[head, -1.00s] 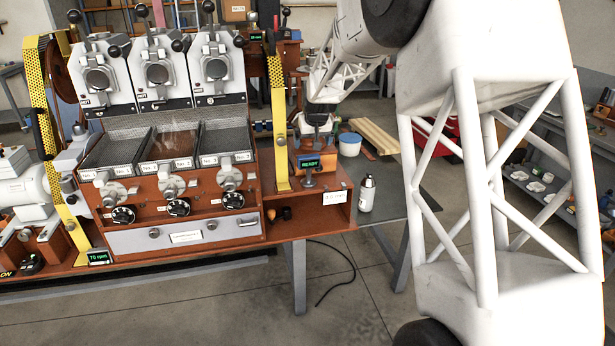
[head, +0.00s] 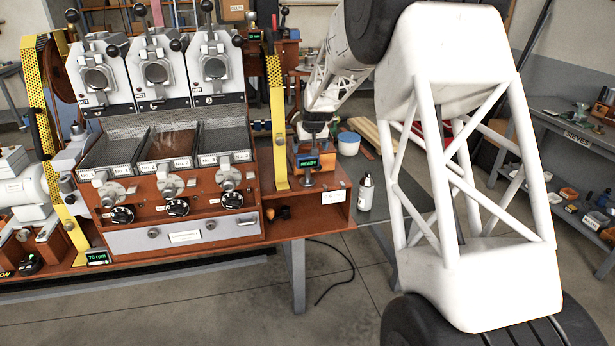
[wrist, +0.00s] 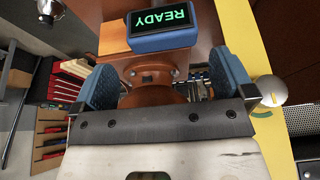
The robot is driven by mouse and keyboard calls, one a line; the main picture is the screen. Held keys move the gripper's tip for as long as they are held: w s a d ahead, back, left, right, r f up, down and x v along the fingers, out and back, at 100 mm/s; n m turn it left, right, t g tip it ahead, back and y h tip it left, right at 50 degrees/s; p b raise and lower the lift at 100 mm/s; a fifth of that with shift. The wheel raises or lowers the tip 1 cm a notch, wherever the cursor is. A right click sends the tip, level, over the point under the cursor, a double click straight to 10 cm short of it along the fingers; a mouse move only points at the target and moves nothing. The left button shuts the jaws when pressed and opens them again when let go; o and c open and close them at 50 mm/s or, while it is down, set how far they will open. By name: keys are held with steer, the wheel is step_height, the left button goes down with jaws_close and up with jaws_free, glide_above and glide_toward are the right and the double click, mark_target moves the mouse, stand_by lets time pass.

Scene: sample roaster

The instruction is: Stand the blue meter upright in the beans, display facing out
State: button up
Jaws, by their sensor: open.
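A blue-cased display reading READY (head: 308,163) is on the front of an orange-brown block at the right end of the roaster bench. It also shows close up in the wrist view (wrist: 160,24), upside down. I cannot tell whether this is the blue meter; no other clear meter shows. My gripper (head: 314,134) is just above and behind that block. In the wrist view my gripper (wrist: 165,80) is open, with blue fingers apart on both sides of a brown rounded body (wrist: 155,62). Contact cannot be told. Brown beans appear in the middle tray (head: 170,146).
A yellow upright (head: 279,130) stands close left of the block. A white bottle (head: 366,192) and a white-blue tub (head: 348,144) stand to the right. Grey mesh trays (head: 115,152) flank the middle tray. Open floor lies in front.

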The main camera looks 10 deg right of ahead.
mark_target(308, 156)
steer(key=shift+w+f, duration=0.1)
steer(key=shift+f, duration=0.15)
steer(key=shift+x, duration=2.6)
steer(key=shift+a, duration=0.15)
steer(key=c, duration=1.1)
steer(key=shift+c, duration=0.3)
steer(key=shift+r, duration=0.2)
